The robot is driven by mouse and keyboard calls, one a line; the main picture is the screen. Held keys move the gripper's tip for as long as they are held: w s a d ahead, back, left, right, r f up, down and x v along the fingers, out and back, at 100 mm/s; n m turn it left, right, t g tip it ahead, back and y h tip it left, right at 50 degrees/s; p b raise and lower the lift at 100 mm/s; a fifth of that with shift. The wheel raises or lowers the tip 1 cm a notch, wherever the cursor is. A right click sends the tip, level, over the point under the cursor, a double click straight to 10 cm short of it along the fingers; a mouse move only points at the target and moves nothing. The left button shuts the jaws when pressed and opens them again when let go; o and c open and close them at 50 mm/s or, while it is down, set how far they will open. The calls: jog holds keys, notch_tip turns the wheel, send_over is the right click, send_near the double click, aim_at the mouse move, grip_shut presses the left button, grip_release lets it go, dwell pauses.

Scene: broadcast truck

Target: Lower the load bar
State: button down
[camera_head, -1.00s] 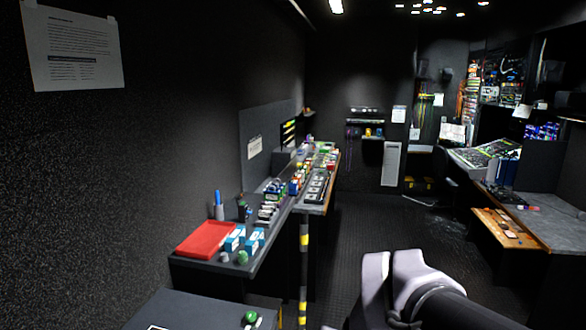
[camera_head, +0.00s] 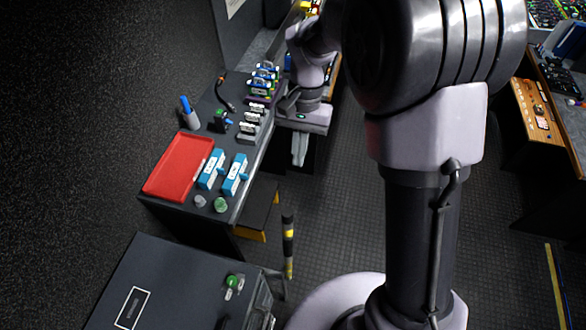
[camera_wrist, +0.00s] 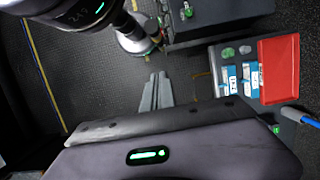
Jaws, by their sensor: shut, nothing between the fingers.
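A black and yellow striped bar (camera_head: 289,245) stands beside the near grey cabinet, close to the cabinet's right side; it is likely the load bar. Seen from above, its exact tilt is hard to judge. My gripper (camera_head: 299,150) points down beyond the bar, beside the right edge of the equipment bench, apart from the bar. Its narrow grey fingers (camera_wrist: 157,90) are together and empty in the wrist view. A small yellowish piece (camera_wrist: 157,38) shows there near the cabinet; I cannot tell whether it is the bar.
The near cabinet (camera_head: 180,285) carries a green button (camera_head: 232,281). The bench holds a red tray (camera_head: 178,168), blue boxes (camera_head: 211,169) and a blue marker (camera_head: 186,105). A yellow-edged black step (camera_head: 258,210) is under the bench. The dark floor (camera_head: 330,240) to the right is partly clear.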

jog(key=s+a+f, duration=0.2)
jog(key=s+f, duration=0.4)
jog(key=f, duration=0.2)
jog(key=shift+s+f, duration=0.25)
jog(key=shift+f, duration=0.1)
jog(key=shift+a, duration=0.15)
